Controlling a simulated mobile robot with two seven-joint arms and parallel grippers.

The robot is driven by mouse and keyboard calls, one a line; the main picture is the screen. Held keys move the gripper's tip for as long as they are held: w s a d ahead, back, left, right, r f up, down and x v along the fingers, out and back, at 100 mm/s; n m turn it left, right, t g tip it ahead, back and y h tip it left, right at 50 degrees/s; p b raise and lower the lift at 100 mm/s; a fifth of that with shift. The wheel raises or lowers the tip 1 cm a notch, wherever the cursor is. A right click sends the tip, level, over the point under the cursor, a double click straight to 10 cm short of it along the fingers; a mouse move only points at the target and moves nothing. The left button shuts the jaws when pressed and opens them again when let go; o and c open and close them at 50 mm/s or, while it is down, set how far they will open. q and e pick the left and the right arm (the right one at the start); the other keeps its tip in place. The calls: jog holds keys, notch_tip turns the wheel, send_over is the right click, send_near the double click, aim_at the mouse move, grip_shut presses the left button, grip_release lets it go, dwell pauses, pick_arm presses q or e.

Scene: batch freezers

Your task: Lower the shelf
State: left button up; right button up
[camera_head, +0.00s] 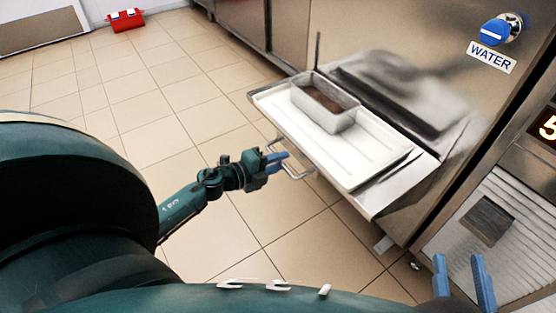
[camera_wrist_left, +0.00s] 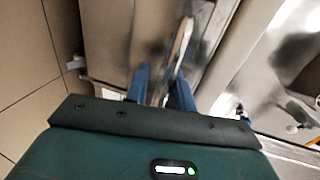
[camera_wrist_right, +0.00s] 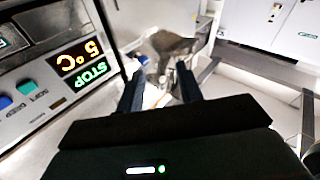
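The metal shelf (camera_head: 262,99) stands out level from the front of the freezer. A thin wire handle (camera_head: 298,174) hangs at its near edge. My left gripper (camera_head: 281,158) is at this handle, with its blue fingers apart. In the left wrist view, the left gripper (camera_wrist_left: 162,88) has metal in line with the gap between its fingers; I cannot tell whether they touch the handle. My right gripper (camera_head: 465,275) is open at the lower right, away from the shelf. It also shows open and empty in the right wrist view (camera_wrist_right: 160,88).
On the shelf lie a white tray (camera_head: 357,162) and a metal pan (camera_head: 340,122) with brown contents. A blue WATER knob (camera_head: 495,31) is on the freezer front. A display panel (camera_wrist_right: 80,66) stands close to my right gripper. A red box (camera_head: 126,19) lies far off; the tiled floor is clear.

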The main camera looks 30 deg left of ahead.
pick_arm(q)
jog(key=shift+r, duration=0.1)
jog(key=p+v, duration=0.2)
jog(key=v, duration=1.1)
jog(key=shift+p, duration=0.4)
jog(key=shift+s+a, duration=0.1)
